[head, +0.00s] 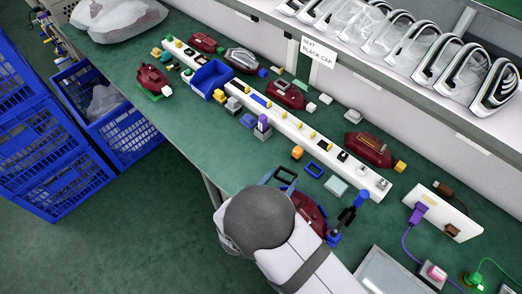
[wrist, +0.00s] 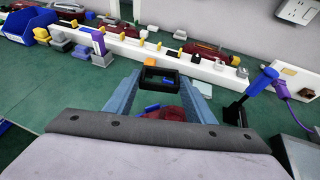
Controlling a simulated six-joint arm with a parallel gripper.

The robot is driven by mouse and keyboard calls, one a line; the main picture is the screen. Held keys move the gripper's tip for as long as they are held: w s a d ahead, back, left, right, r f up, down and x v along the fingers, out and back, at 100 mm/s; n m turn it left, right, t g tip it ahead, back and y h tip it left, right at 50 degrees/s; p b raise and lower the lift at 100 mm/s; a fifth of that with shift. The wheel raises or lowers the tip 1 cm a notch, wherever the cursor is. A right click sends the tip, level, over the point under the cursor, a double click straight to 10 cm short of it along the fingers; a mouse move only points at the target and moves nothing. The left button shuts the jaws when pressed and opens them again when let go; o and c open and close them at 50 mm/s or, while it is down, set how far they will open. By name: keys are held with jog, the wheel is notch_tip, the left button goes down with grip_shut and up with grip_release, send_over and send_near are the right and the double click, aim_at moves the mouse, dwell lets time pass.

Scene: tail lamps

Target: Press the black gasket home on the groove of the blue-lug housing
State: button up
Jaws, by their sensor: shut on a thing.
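My gripper (wrist: 160,82) is shut on the black gasket (wrist: 144,78), a small rectangular frame held between the fingertips in the wrist view. In the head view my gripper (head: 284,176) is mostly behind my own wrist, and I cannot make out the gasket clearly. The dark red housing (head: 311,212) sits on the bench beside my wrist, with blue (head: 334,239) at its near end. In the wrist view the housing (wrist: 168,114) shows between the fingers, below the gasket, with a blue part (wrist: 152,108) on it. The gasket appears apart from the housing. The groove is hidden.
A black clamp with a blue handle (head: 361,199) stands right of the housing. Beyond the gripper lie a blue frame (head: 314,169), an orange block (head: 297,153) and a pale square tray (head: 336,186). A long white rail (head: 318,140) with small parts runs behind them.

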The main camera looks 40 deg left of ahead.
jog(key=d+h, duration=0.1)
jog(key=d+f+m+h, duration=0.1)
jog(key=d+f+m, duration=0.1)
jog(key=d, duration=0.1)
jog(key=shift+s+d+t+h, duration=0.1)
jog(key=shift+t+h, duration=0.2)
jog(key=shift+h, duration=0.1)
jog(key=shift+m, duration=0.3)
jog(key=shift+f+b, duration=2.65)
jog(key=shift+f, duration=0.25)
jog(key=shift+f+b, duration=1.25)
jog(key=shift+r, duration=0.1)
